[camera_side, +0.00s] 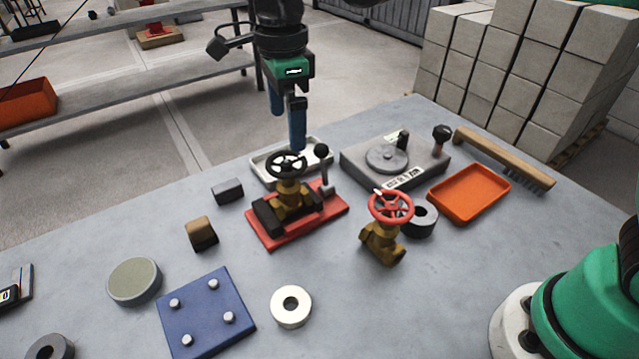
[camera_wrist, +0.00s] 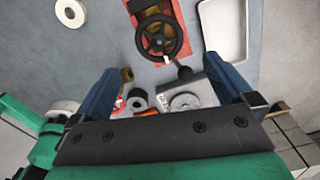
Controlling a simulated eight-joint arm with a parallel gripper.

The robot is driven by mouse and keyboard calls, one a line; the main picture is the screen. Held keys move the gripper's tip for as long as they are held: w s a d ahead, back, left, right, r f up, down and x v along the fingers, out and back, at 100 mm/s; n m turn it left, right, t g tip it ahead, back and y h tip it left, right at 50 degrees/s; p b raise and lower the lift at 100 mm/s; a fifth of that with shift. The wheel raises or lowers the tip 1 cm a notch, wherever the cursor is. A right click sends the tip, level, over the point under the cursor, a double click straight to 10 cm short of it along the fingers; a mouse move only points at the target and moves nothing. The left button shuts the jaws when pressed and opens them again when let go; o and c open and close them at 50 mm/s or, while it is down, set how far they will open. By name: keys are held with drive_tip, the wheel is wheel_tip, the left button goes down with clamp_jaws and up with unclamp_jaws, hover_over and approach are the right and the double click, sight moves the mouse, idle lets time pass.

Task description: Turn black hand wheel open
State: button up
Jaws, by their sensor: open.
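The black hand wheel (camera_side: 286,164) sits on top of a brass valve (camera_side: 291,192) fixed to a red base plate (camera_side: 320,219) on the table. It also shows in the wrist view (camera_wrist: 158,36), near the top middle. A lever with a black knob (camera_side: 322,152) stands on the same base, right of the wheel. My gripper (camera_side: 288,139) is open, with its two blue fingers pointing down. In the side view the fingers appear above and behind the wheel, apart from it. In the wrist view the fingers (camera_wrist: 160,75) are spread with nothing held between them.
A white tray (camera_side: 262,174) lies behind the valve. A grey device with a round disc (camera_side: 386,158) stands to the right. A second valve with a red wheel (camera_side: 391,207) stands front right, near an orange tray (camera_side: 470,194). A blue plate (camera_side: 206,313) lies front left.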

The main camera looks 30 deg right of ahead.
sight(286, 160)
drive_tip(key=shift+w+a+f, duration=0.1)
drive_tip(key=shift+a+f, duration=0.1)
drive_tip(key=shift+a, duration=0.05)
drive_tip(key=shift+f+m, duration=0.3)
drive_tip(key=shift+f, duration=2.45)
drive_tip(key=c, duration=1.2)
drive_tip(key=shift+o, duration=0.2)
